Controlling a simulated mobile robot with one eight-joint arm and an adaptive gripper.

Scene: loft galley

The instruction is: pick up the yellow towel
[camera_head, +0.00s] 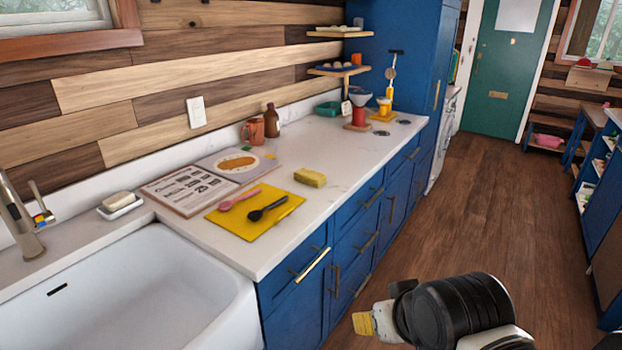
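The yellow towel (243,226) lies flat on the white counter, close to its front edge and right of the sink. A pink spoon (239,200) and a black spoon (268,208) lie on top of it. My gripper (364,324) is low at the bottom of the view, in front of the blue cabinets and apart from the towel. Its end looks yellowish, and I cannot make out the fingers or whether they are open.
A yellow sponge (310,178) sits right of the towel. An open cookbook (187,190) lies behind it. A white sink (130,290) is at the left, with a soap dish (119,206) behind. A mug (254,131) and bottle (271,121) stand farther back. Wooden floor (480,220) is clear at right.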

